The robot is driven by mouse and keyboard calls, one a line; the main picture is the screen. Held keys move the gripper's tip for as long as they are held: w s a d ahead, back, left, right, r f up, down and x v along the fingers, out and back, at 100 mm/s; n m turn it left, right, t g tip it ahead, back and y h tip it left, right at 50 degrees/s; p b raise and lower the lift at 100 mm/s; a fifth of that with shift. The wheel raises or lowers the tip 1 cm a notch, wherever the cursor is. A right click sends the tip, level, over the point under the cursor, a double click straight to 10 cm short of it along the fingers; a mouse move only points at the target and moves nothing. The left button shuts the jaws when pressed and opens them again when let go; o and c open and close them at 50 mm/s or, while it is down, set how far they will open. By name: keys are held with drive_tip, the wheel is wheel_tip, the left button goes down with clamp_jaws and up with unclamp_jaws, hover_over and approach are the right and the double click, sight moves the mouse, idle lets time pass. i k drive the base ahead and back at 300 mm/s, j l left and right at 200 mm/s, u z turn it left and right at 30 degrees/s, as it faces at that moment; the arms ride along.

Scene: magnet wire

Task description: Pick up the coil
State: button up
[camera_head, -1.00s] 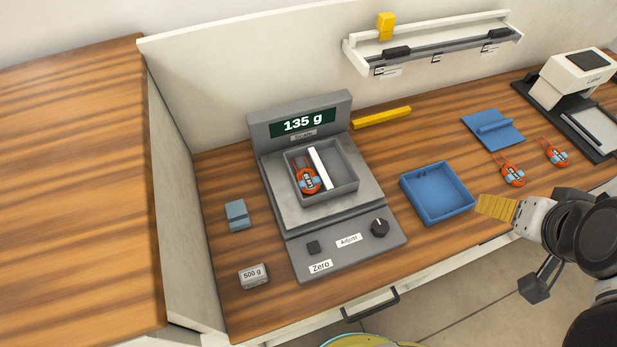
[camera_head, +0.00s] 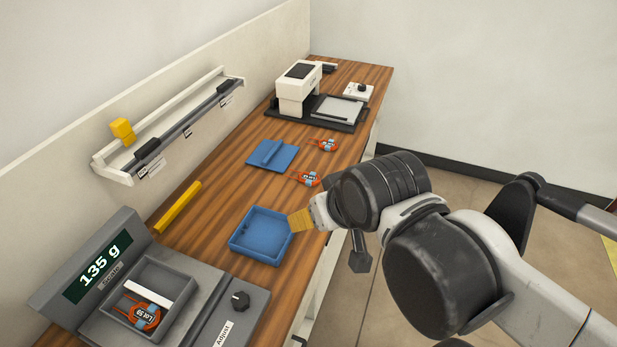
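Three orange coils with blue parts are in view. One coil (camera_head: 143,314) lies in the grey tray (camera_head: 186,289) on the scale, beside a white bar (camera_head: 148,291). A second coil (camera_head: 307,178) and a third coil (camera_head: 325,145) lie on the bench beyond the blue tray. My gripper (camera_head: 299,221) is at the right edge of the blue tray (camera_head: 259,234), its yellow fingertips pointing left. It is apart from the coils. The fingers overlap in this view, so I cannot tell whether they are open, and nothing shows in them.
The scale display (camera_head: 98,266) reads 135 g. A yellow bar (camera_head: 178,207) lies near the back wall. A white and black device (camera_head: 298,88) stands farther along. A shelf rail (camera_head: 180,128) hangs above.

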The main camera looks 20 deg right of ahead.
sight(330, 145)
drive_tip(key=u, duration=1.35)
drive_tip(key=z, duration=1.9)
drive_tip(key=i+l+u, duration=0.1)
drive_tip(key=u, duration=0.35)
drive_tip(key=l+u, duration=0.5)
drive_tip(key=u, duration=0.35)
